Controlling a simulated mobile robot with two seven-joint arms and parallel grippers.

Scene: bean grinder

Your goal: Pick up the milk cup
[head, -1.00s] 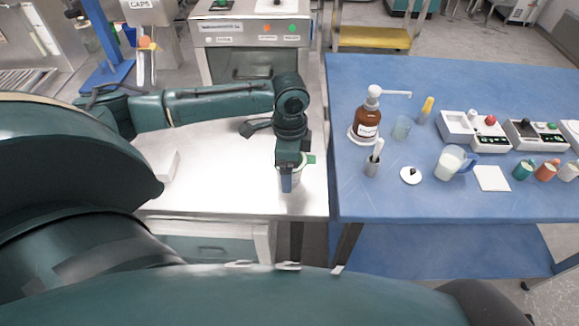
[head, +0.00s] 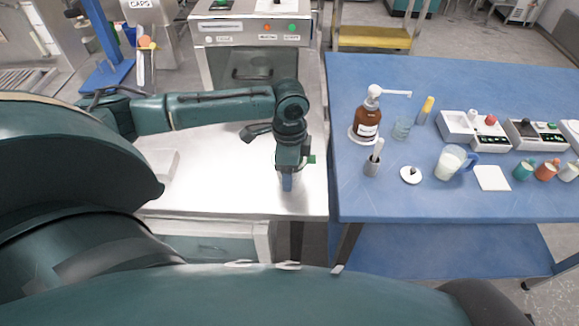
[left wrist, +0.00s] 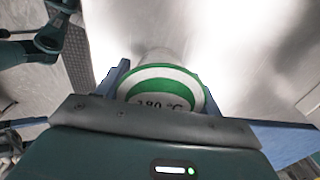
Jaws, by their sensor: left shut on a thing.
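A white cup of milk with a blue handle (head: 450,163) stands upright on the blue table to the right in the head view. My left gripper (head: 288,182) is over the pale metal counter, well left of this cup. In the head view the gripper hides most of this thing; only a bit of green (head: 312,159) shows. My right gripper is not in view.
The blue table (head: 480,80) also holds a brown pump bottle (head: 367,122), a clear glass (head: 402,129), a grey holder (head: 372,166), a white pad (head: 491,178) and small coloured cups. A machine with buttons (head: 250,35) stands behind the counter. A gap separates counter and table.

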